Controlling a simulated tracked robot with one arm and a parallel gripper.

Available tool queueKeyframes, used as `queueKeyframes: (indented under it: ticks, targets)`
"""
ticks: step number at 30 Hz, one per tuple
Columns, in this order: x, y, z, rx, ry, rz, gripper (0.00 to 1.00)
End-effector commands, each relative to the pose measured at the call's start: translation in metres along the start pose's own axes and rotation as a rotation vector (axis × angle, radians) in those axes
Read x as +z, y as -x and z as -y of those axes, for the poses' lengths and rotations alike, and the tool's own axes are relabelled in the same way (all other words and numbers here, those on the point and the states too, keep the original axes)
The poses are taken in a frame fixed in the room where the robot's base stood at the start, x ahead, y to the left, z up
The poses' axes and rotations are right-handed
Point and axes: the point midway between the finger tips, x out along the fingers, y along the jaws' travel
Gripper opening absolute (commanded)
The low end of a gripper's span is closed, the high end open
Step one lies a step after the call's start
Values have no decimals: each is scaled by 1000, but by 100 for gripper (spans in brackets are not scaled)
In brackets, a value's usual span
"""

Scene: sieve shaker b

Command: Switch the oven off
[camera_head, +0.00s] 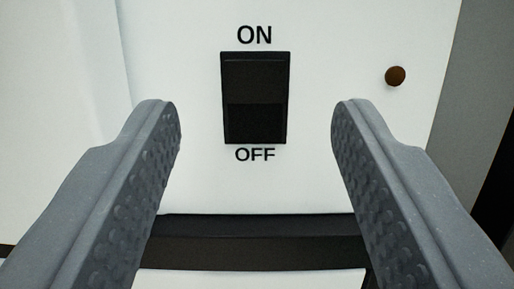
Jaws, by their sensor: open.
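The oven's black rocker switch (255,98) sits on a white panel (200,180), with "ON" printed above it and "OFF" below it. The upper half of the switch looks slightly lighter than the lower half; I cannot surely tell which half is pressed in. My gripper (255,115) is open, its two grey, dimpled fingers to the left and right of the switch in the picture. Nothing is between the fingers. They show no clear contact with the panel.
A small round brown light or knob (395,76) is on the panel right of the switch. A dark horizontal strip (260,240) runs below the panel. A grey side surface (465,110) and a dark area lie at the right edge.

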Motion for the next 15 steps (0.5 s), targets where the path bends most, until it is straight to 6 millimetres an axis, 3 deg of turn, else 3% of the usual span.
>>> queueKeyframes:
  ticks: [6,15]
  targets:
    - [-1,47,1,-4,2,0,49]
    - [0,86,0,-1,-1,0,49]
